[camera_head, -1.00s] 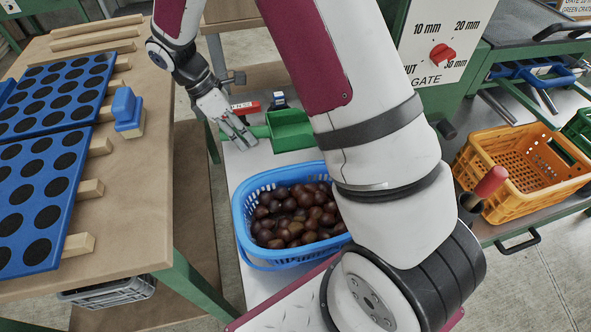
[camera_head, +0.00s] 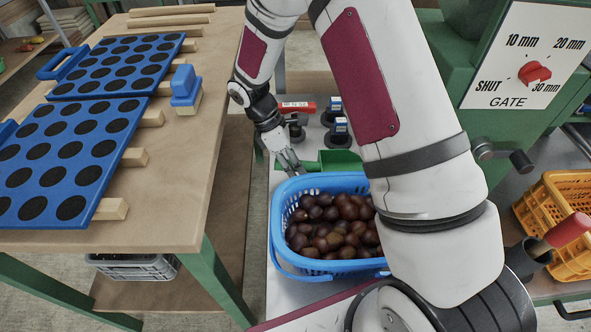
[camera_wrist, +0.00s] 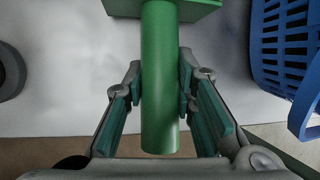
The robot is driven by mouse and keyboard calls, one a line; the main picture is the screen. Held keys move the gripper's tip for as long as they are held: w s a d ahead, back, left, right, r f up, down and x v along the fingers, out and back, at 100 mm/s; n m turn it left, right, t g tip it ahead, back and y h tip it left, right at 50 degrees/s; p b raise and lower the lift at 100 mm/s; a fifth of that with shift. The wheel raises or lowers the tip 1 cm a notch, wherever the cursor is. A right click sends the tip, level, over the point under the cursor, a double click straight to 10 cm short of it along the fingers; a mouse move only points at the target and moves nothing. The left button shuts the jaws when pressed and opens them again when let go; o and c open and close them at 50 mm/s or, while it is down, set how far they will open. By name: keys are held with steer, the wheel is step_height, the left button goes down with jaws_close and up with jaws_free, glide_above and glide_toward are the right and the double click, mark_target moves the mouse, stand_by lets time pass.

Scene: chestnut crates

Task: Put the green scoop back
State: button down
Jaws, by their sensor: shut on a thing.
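The green scoop (camera_head: 338,159) is at the far end of the white work surface, partly hidden behind the blue basket and my arm. My gripper (camera_head: 291,162) reaches down to it beside the basket's far left corner. In the wrist view, the scoop's round green handle (camera_wrist: 160,110) runs between both fingers of my gripper (camera_wrist: 161,84), and they are shut on it. Only a part of the scoop's body shows at the top of that view. I cannot tell whether the scoop touches the surface.
The blue basket (camera_head: 280,225) of chestnuts stands just in front of the scoop; its wall also shows in the wrist view (camera_wrist: 283,50). A wooden table (camera_head: 190,205) holds blue trays at left.

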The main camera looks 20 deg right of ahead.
steer(key=shift+f, duration=0.4)
steer(key=c, duration=1.3)
jaws_free()
